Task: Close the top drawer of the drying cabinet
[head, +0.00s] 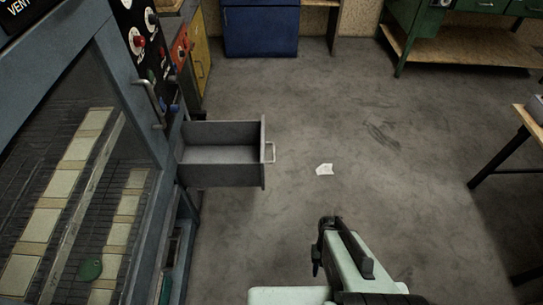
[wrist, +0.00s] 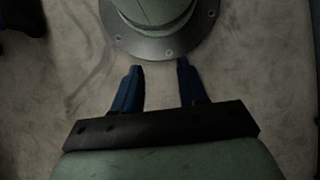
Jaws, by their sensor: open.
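The drying cabinet (head: 137,142) stands at the left of the head view, with a sloping glass front. Its top drawer (head: 222,173) is pulled out to the right and looks empty. The drawer's pale bar handle (head: 270,152) is on its front, which faces right. My arm shows at the bottom of the head view, to the right of and nearer than the drawer, apart from it. In the wrist view my gripper (wrist: 159,65) is open, with two dark blue fingers spread and nothing between them.
A white scrap (head: 325,169) lies on the floor right of the drawer. A blue cabinet (head: 261,29) and a green workbench (head: 466,62) stand at the back. A table (head: 526,122) is at the right edge.

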